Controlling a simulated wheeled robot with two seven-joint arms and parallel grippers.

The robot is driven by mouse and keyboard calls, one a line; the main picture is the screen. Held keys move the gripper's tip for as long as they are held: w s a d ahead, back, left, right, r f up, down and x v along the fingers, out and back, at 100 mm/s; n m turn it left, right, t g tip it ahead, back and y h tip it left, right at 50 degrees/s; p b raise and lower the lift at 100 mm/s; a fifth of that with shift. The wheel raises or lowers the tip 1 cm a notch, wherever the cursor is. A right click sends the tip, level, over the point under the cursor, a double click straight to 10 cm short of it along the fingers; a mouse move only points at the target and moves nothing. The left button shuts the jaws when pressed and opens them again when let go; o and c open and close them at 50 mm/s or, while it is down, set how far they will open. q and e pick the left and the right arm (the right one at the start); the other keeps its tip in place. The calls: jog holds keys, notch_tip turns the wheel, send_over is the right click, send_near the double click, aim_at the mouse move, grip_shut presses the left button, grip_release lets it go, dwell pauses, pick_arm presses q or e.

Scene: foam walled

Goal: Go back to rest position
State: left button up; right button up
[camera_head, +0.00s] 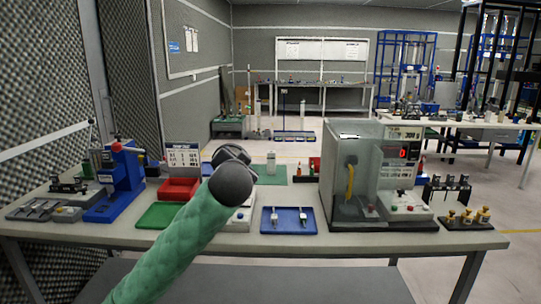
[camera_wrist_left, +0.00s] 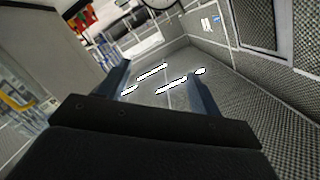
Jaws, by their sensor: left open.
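My left arm, in a green sleeve, comes in from the lower left in the head view and reaches over the table (camera_head: 260,244). Its dark wrist hides the left gripper's fingers there. In the left wrist view my left gripper (camera_wrist_left: 160,85) has its two fingers wide apart with nothing between them. Beyond the fingers are the grey foam walls and the room, tilted. My right gripper is in neither view.
On the table stand a blue press (camera_head: 122,180), a red bin (camera_head: 179,188), a green mat (camera_head: 160,215), a blue tray (camera_head: 288,220), a clear-walled machine (camera_head: 350,180) and brass-coloured weights (camera_head: 468,216). Another table (camera_head: 480,124) stands at the far right.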

pick_arm(q)
jog(key=s+a+f+n+g+h+p, duration=0.1)
jog(key=s+a+f+n+g+p, duration=0.3)
jog(key=s+f, duration=1.15)
jog(key=s+a+f+g+h+b, duration=0.15)
jog(key=s+f+g, duration=0.35)
jog(key=s+f, duration=1.05)
jog(key=s+f+n+g+p, duration=0.1)
jog(key=s+f+g, duration=0.4)
jog(key=s+f, duration=1.3)
jog(key=shift+d+f+p, duration=0.25)
jog(key=shift+p, duration=0.3)
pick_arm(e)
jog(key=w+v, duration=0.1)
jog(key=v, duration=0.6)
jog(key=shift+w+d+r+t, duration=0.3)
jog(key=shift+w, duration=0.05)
pick_arm(q)
jog(key=shift+w, duration=0.1)
